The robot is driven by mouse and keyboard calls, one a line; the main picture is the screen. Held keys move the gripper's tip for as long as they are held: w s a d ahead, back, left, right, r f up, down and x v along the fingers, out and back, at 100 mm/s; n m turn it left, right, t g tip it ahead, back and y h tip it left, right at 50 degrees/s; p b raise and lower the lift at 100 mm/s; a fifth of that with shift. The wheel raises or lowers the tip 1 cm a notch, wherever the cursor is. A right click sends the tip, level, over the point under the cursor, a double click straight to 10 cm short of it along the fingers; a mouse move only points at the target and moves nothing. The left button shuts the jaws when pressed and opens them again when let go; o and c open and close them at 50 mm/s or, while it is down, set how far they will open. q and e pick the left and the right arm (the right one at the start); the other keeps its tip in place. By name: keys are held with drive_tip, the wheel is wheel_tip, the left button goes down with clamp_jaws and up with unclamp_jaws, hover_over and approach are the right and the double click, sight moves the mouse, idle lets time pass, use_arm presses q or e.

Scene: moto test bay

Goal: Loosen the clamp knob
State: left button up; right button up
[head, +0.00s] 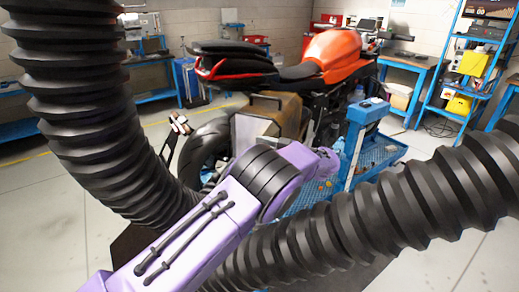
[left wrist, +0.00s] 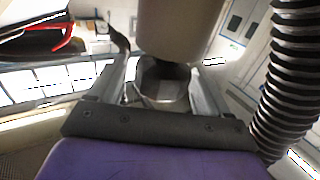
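In the left wrist view my left gripper (left wrist: 165,75) has two grey fingers spread apart. A dark grey rounded part (left wrist: 163,88) shows between them, below a large pale cylinder (left wrist: 180,28); I cannot tell whether it is the clamp knob or whether a finger touches it. In the head view my purple arm link reaches from the lower left toward the motorcycle and the blue stand, and hides much of the work area. The fingers are not clear there. No clamp knob can be made out with certainty. My right gripper is not in view.
An orange and black motorcycle (head: 335,50) stands in the middle. A blue stand (head: 367,112) is at its right, by a blue perforated platform (head: 378,158). Black ribbed tubes cross both sides of the head view. Blue shelves (head: 470,70) stand at right; open floor lies at left.

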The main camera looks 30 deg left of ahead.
use_arm(q)
drive_tip(key=shift+d+f, duration=0.15)
drive_tip(key=shift+d, duration=0.2)
drive_tip(key=w+d+b, duration=0.1)
drive_tip(key=d+b, duration=0.3)
drive_tip(key=d, duration=0.5)
drive_tip(key=shift+w+d, duration=0.35)
